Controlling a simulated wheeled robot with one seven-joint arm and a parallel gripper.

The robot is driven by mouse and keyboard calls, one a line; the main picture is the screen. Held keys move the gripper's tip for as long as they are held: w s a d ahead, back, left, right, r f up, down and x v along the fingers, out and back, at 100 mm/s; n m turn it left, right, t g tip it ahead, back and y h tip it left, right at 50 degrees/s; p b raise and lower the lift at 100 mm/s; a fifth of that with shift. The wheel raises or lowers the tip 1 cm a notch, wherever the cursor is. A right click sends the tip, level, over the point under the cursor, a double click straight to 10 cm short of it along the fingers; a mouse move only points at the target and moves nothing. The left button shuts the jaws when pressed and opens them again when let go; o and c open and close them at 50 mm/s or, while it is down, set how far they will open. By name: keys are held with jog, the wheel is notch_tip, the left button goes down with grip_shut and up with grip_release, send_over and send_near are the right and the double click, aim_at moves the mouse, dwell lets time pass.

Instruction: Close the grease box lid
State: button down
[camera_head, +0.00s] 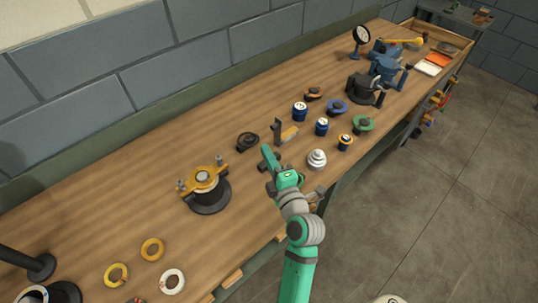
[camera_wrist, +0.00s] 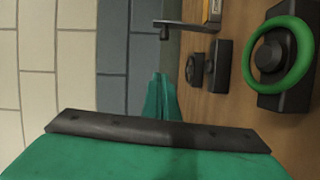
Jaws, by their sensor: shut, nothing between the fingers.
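What looks like the grease box (camera_head: 289,134) stands on the bench near its middle, a small box with a yellow-orange side. A dark upright plate (camera_head: 277,128), apparently its lid, stands raised at its left end.
Blue cans (camera_head: 300,112) and a silver stepped piece (camera_head: 317,159) stand to the right. A black round fixture with a yellow top (camera_head: 206,188) stands to the left. A green ring on a black block (camera_wrist: 278,57) shows in the wrist view.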

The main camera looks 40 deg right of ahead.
aim_at(275, 132)
jog(key=w+d, duration=0.5)
jog(key=shift+w+d+f, duration=0.25)
jog(key=shift+w+d, duration=0.1)
jog(key=shift+d, duration=0.05)
